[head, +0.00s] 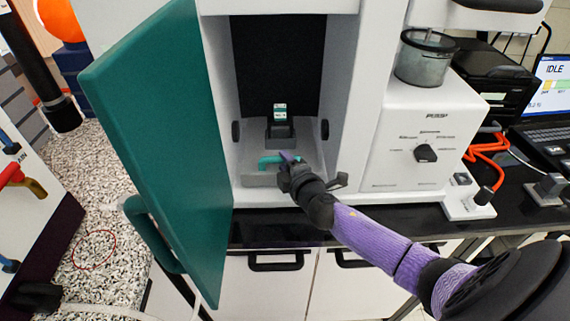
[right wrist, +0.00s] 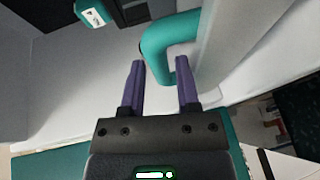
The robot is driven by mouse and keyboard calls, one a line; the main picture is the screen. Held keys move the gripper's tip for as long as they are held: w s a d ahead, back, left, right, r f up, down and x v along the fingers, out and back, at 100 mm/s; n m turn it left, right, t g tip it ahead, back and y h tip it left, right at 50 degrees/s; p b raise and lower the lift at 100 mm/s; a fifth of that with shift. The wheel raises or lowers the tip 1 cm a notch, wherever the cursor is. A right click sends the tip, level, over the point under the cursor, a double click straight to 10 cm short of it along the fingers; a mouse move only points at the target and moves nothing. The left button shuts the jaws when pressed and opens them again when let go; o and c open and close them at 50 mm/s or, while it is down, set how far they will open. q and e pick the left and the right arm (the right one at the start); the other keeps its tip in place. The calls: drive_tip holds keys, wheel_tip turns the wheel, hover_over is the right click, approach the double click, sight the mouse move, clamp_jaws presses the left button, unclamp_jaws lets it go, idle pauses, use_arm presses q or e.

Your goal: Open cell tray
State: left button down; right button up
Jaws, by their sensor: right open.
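The cell tray (head: 262,180) is a low grey drawer at the floor of the white machine's chamber. It has a teal bar handle (head: 270,160), which also shows in the right wrist view (right wrist: 158,40). Behind it stands a small teal-and-white labelled block (head: 280,112) in a dark holder. My right gripper (head: 290,158) is at the handle's right part, partly hiding it. In the right wrist view its two purple fingers (right wrist: 162,75) are apart, with the handle's near end close to the right finger. I cannot tell whether they touch. My left gripper is not in view.
The large green door (head: 165,150) stands swung open on the left. White chamber walls flank the tray. A pump unit (head: 425,140) with a black knob stands on the right, beside orange cables (head: 487,150) and a laptop (head: 552,85).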

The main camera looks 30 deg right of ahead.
drive_tip(key=shift+w, duration=0.1)
drive_tip(key=shift+c, duration=0.2)
clamp_jaws()
idle(1.2)
